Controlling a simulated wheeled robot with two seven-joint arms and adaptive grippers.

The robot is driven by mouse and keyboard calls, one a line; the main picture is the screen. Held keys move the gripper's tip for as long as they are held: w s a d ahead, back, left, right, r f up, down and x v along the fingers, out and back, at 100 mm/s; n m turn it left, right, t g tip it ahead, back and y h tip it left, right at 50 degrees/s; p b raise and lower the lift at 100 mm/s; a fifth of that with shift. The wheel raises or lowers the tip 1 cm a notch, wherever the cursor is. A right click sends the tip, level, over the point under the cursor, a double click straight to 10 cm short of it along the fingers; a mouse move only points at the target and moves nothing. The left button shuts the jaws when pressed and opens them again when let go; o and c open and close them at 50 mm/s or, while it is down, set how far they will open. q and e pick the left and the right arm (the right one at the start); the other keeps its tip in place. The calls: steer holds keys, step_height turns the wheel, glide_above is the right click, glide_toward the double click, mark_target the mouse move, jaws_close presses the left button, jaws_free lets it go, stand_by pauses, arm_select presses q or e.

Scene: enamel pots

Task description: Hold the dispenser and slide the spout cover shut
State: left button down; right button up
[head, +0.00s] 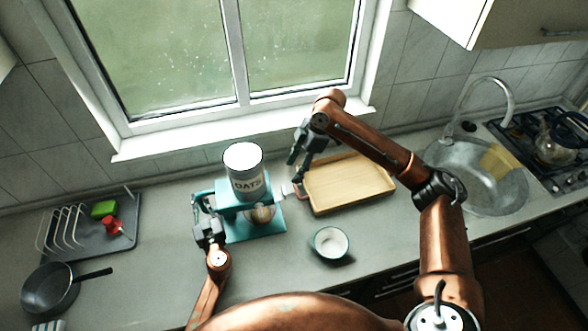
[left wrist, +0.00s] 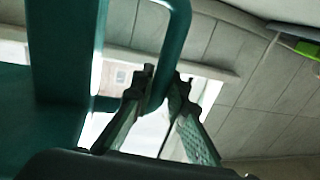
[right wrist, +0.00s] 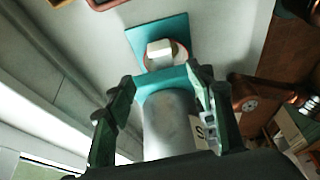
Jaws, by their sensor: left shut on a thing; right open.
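The dispenser is a teal stand (head: 232,196) holding a white canister (head: 243,170) marked OATS; it stands upright on the counter. A small white block (head: 284,190), perhaps the spout cover's knob, sticks out on its right; it also shows in the right wrist view (right wrist: 160,49). My left gripper (head: 204,207) is shut on the dispenser's teal side handle (left wrist: 178,38). My right gripper (head: 299,172) is open and empty, just right of the canister. In the right wrist view its fingers (right wrist: 160,80) are spread, with the canister beyond. The spout opening is hidden.
A bowl (head: 262,215) sits on the stand's base under the canister. A wooden tray (head: 345,184) lies right of it, and a white bowl (head: 330,243) stands in front. A dish rack (head: 90,225) and pan (head: 50,290) are left; the sink (head: 470,178) is right.

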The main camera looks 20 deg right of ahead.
arm_select(q)
steer(key=c, duration=1.8)
jaws_free()
steer(key=s+d, duration=0.2)
steer(key=s, duration=0.9)
steer(key=r, duration=0.2)
steer(key=r+p, duration=0.1)
steer(key=r, duration=0.1)
steer(key=r+p, duration=0.1)
steer(key=r, duration=0.1)
steer(key=shift+s, duration=0.4)
